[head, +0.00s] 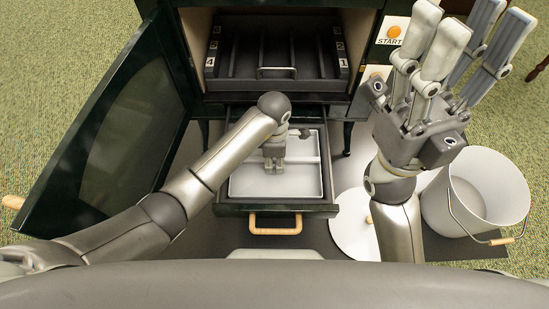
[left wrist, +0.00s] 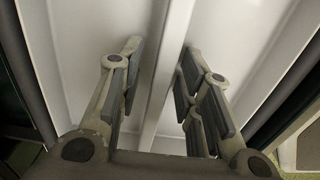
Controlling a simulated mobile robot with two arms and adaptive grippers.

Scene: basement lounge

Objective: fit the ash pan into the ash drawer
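The ash pan (head: 303,183), a white shallow tray with a raised divider, lies within the walls of the pulled-out dark ash drawer (head: 279,208) in the head view. I cannot tell whether it rests fully flat. My left gripper (head: 273,170) points down over the pan's middle and hides part of it. In the left wrist view its fingers (left wrist: 158,85) are apart on either side of the pan's divider (left wrist: 168,75), with gaps showing. My right gripper (head: 455,45) is raised at the right, fingers pointing up, spread and empty.
The stove's door (head: 125,135) stands open at left. A dark grate (head: 272,55) with a metal handle sits in the chamber above the drawer. A white bucket (head: 483,180) and a white round lid (head: 348,228) are at right. The drawer has a wooden handle (head: 275,230).

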